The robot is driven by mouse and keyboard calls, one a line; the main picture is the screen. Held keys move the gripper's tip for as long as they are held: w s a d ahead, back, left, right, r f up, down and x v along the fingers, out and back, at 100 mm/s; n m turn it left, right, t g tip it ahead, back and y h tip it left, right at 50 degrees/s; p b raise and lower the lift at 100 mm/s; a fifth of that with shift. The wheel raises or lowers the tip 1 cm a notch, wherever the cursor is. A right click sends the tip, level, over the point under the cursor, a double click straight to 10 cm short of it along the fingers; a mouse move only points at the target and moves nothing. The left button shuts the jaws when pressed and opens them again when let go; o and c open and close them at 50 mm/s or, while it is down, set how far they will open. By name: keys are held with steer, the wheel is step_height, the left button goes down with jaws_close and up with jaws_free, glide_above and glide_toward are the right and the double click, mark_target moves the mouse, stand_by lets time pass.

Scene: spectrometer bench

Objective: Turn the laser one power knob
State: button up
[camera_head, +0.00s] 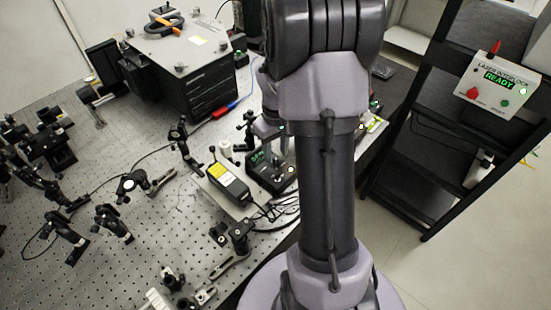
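A small black controller box (259,178) with a lit green display stands on the optical bench, just left of my arm. I cannot tell for sure which knob on it is the laser one power knob. My gripper (281,156) shows partly behind my arm, pointing down over the black controller box. Whether it touches the box is unclear. My arm hides much of the gripper and the box's right side, and the finger opening is too small to read.
Optic mounts (115,222) crowd the perforated bench (60,285) at left. A large black box with a grey lid (165,45) stands behind. A laser interlock panel reading READY (499,80) is on a black rack (425,145) at right. Loose cables (275,210) lie below the controller.

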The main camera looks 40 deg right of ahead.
steer(key=shift+f, duration=0.85)
jaws_close()
steer(key=shift+m, duration=0.3)
steer(key=m, duration=0.3)
steer(key=shift+b, duration=0.3)
steer(key=shift+m, duration=1.6)
